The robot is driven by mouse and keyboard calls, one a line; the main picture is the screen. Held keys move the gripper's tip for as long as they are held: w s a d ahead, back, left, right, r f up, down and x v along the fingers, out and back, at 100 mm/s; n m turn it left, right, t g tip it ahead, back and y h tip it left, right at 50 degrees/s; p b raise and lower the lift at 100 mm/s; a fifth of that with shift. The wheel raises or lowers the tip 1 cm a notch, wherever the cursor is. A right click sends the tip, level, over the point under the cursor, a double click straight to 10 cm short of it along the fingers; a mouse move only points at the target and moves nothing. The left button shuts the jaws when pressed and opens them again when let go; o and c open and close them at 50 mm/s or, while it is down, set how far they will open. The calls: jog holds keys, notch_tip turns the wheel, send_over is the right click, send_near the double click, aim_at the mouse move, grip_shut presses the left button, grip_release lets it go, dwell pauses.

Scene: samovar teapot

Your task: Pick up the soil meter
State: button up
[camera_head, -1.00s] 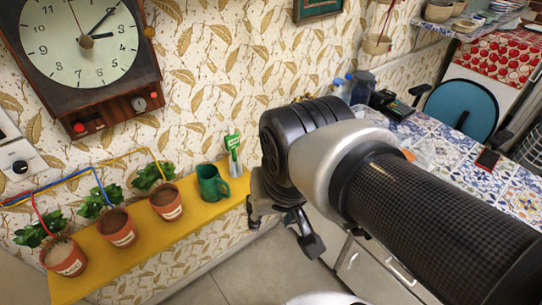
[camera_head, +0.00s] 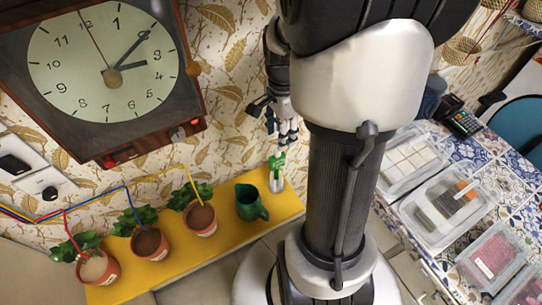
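The soil meter (camera_head: 277,172), with a green top and a pale lower part, stands near the right end of the yellow shelf (camera_head: 232,237). My gripper (camera_head: 282,132) is just above it in the picture, in front of the wallpaper, partly hidden behind my own arm. Whether it touches the soil meter's top cannot be told. The finger spacing is too small and overlapped to read. The soil meter appears to rest on the shelf.
A green jug (camera_head: 250,203) stands left of the soil meter. Several potted plants, such as the nearest one (camera_head: 200,219), line the shelf further left. A large clock (camera_head: 104,62) hangs above. Clear boxes (camera_head: 447,208) cover the tiled counter at right.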

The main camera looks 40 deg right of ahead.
aim_at(277, 160)
notch_tip(277, 160, down, 8)
jog(key=shift+w+f+b, duration=0.15)
jog(key=shift+b, duration=1)
jog(key=f, duration=0.1)
jog(key=f+b, duration=0.1)
jog(key=f, duration=0.1)
jog(key=f+b, duration=0.1)
jog(key=f, duration=0.1)
jog(key=shift+w+a+f, duration=0.15)
jog(key=shift+a, duration=0.1)
jog(key=shift+c, duration=0.5)
grip_shut()
